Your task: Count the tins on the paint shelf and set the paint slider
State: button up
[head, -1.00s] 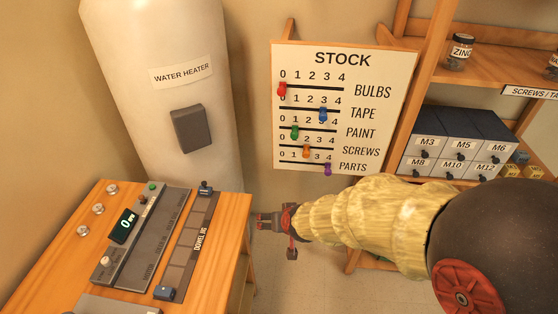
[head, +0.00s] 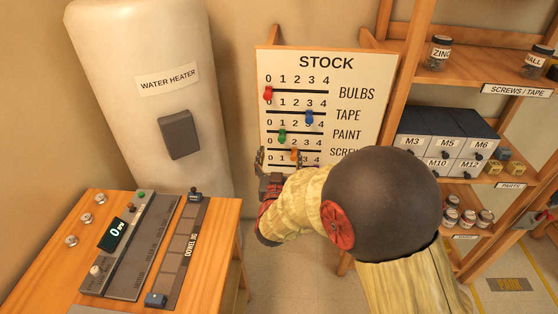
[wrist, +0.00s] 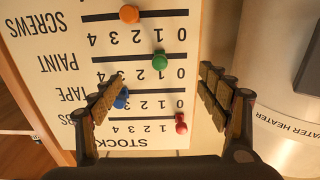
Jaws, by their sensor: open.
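The white STOCK board (head: 325,78) leans upright with coloured sliders. The green paint slider (head: 282,135) sits at about 1; it also shows in the upside-down wrist view (wrist: 160,61). My gripper (head: 268,165) is in front of the board's lower left, open and empty. In the wrist view my gripper (wrist: 165,92) has its fingers apart, with the green slider beyond them, not between the pads. Several small tins (head: 467,217) with pale labels stand on a low shelf at right, above a small tag too small to read surely. My arm may hide part of that shelf.
The red slider (head: 268,93) is at 0, the blue (head: 309,117) at about 3, the orange (head: 295,154) at about 2. The purple one is mostly hidden. A wooden bench (head: 215,250) with a control panel stands left, before the water heater (head: 130,60).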

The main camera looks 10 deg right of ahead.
aim_at(282, 140)
jog(key=shift+b+x, duration=0.65)
jog(key=shift+x, duration=3.65)
jog(key=shift+c, duration=0.5)
jog(key=c, duration=1.6)
jog(key=shift+s+d+b, duration=0.65)
jog(key=shift+d+b, duration=0.05)
jog(key=shift+d, duration=1.35)
jog(key=shift+s+d+b, duration=0.65)
jog(key=shift+s+d, duration=0.05)
jog(key=shift+d, duration=1.35)
jog(key=shift+s+d+b, duration=0.65)
jog(key=shift+d+b, duration=0.05)
jog(key=shift+d, duration=1.3)
jog(key=shift+c, duration=0.2)
jog(key=o, duration=1.7)
jog(key=shift+o, duration=0.2)
jog(key=shift+s+a+b, duration=0.2)
jog(key=shift+s+b, duration=0.1)
